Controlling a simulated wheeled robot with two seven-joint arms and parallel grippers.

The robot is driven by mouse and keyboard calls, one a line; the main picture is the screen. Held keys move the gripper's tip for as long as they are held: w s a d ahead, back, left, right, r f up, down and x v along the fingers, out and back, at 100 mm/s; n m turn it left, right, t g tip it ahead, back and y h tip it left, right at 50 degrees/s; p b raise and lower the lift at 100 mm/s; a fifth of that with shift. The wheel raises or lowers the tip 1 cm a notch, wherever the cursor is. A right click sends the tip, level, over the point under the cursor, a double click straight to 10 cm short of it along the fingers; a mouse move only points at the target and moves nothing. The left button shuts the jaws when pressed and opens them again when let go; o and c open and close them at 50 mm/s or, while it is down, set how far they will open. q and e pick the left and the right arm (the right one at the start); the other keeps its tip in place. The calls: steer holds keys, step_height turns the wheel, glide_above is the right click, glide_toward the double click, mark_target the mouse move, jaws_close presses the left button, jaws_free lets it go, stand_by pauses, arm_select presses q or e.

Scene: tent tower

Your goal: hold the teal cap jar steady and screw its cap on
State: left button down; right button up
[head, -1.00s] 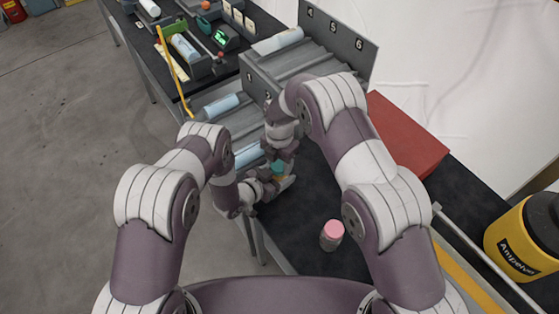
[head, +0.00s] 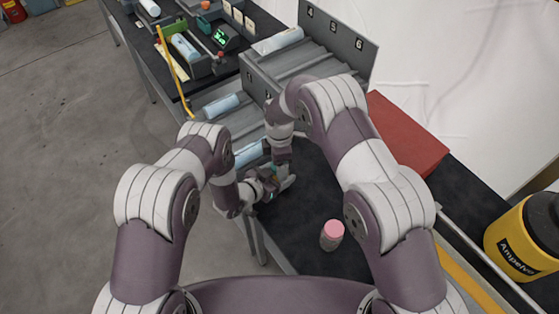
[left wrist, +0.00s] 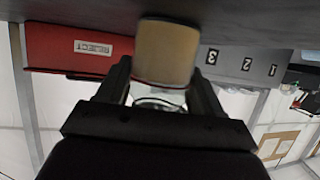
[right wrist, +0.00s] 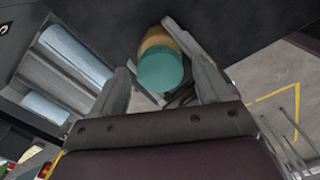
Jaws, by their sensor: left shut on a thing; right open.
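The teal cap jar has a tan body (left wrist: 165,52), held between the fingers of my left gripper (left wrist: 163,85) in the left wrist view. Its teal cap (right wrist: 161,73) sits at the jar's end in the right wrist view; I cannot tell how tightly it is seated. My right gripper (right wrist: 163,72) is open, with one finger on each side of the cap. In the head view, my left gripper (head: 272,186) and my right gripper (head: 281,170) meet over the dark table and mostly hide the jar.
A jar with a pink cap (head: 332,235) stands on the dark table (head: 300,215). A grey numbered rack (head: 290,75) with pale blue cylinders is behind my grippers. A red box (head: 405,135) is to the right, and a yellow drum (head: 525,235) is farther right.

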steer(key=shift+r, duration=2.25)
steer(key=shift+c, duration=0.3)
steer(key=r+n, duration=0.3)
steer(key=n, duration=0.1)
steer(key=shift+w+a, duration=0.15)
steer(key=shift+w, duration=0.15)
steer(key=n, duration=0.2)
steer(key=shift+s+r+n, duration=0.1)
steer(key=shift+r+n, duration=0.15)
steer(key=shift+n, duration=0.05)
steer(key=n, duration=0.3)
steer(key=shift+s, duration=0.2)
steer(key=shift+f, duration=4.05)
